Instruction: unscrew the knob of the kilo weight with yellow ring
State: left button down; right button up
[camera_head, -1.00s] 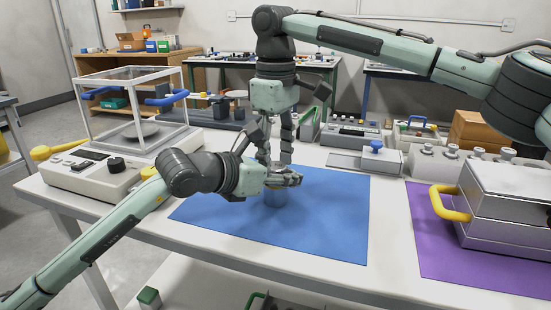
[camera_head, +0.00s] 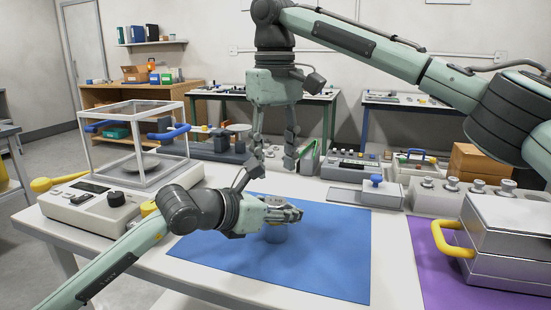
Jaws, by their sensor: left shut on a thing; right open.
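My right gripper (camera_head: 273,165) points down above and a little behind the weight. Its fingers are apart and empty, clear of the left gripper.
A glass-cased balance (camera_head: 135,150) stands at the left. A row of weights in a grey block (camera_head: 440,198) sits at the right, behind a metal case (camera_head: 505,240) with a yellow handle on a purple mat (camera_head: 430,275). The blue mat's front and right are free.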

aim_at(275, 201)
jog(key=shift+r+m, duration=0.2)
jog(key=shift+m, duration=0.3)
jog(key=shift+f, duration=0.15)
notch_tip(275, 201, down, 8)
jog(key=shift+r, duration=0.25)
jog(key=shift+c, duration=0.5)
jog(key=c, duration=0.9)
jog(key=n, duration=0.2)
jog(key=shift+n, duration=0.4)
jog(key=n, duration=0.3)
